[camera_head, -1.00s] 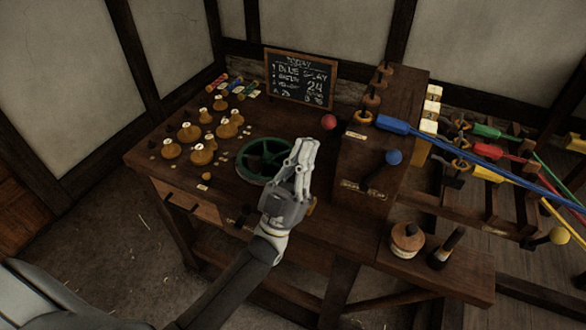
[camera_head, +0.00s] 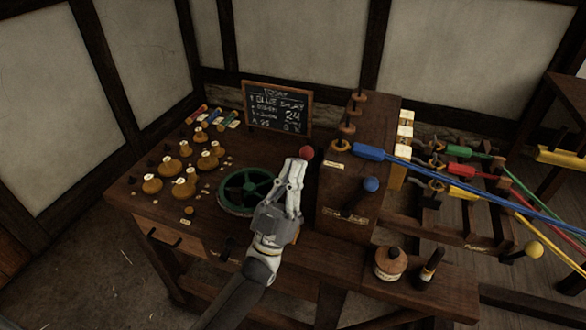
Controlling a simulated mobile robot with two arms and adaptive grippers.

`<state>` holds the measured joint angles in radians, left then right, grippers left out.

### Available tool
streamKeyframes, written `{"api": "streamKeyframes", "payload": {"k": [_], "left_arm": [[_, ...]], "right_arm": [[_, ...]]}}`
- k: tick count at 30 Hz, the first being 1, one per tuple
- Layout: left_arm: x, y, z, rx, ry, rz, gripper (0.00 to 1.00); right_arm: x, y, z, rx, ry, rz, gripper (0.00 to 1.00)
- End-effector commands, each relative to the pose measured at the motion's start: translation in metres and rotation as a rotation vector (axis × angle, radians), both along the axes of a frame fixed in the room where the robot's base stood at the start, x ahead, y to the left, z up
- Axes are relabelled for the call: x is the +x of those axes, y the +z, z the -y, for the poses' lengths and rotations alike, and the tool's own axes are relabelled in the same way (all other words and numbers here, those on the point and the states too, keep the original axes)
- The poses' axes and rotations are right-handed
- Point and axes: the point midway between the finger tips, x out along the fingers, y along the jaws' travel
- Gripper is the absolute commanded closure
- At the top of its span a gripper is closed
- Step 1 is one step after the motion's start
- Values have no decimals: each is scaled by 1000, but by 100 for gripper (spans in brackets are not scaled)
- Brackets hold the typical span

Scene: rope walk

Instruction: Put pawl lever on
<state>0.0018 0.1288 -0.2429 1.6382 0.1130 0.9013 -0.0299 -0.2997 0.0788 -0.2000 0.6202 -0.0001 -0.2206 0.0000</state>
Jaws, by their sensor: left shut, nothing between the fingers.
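A red ball knob (camera_head: 306,152) stands at the left side of the dark wooden headstock box (camera_head: 385,130) on the bench. A blue ball knob (camera_head: 371,184) sits on a dark lever arm (camera_head: 355,203) at the front of that box. The small plates beside them are too blurred to read, so I cannot tell which is the pawl lever. My left gripper (camera_head: 296,167) is shut and empty, its fingertips just below the red knob in the picture. I cannot tell whether they touch it. My right gripper is out of view.
A green handwheel (camera_head: 247,190) lies left of my gripper, with several wooden bobbins (camera_head: 185,188) farther left. A chalkboard (camera_head: 278,108) stands behind. Blue, green, red and yellow strands (camera_head: 480,190) run right from the box. A round pot (camera_head: 390,262) stands on the front right shelf.

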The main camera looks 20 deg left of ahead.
Motion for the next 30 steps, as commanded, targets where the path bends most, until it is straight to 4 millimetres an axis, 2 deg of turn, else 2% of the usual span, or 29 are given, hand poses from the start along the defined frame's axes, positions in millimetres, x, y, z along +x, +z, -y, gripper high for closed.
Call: {"api": "streamKeyframes", "payload": {"k": [14,20,30], "left_arm": [[4,9,0,1,1,-66,100],[9,19,0,4,0,-144,100],[28,35,1,10,0,-362,100]], "right_arm": [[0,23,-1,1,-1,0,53],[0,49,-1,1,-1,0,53],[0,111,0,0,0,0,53]]}}
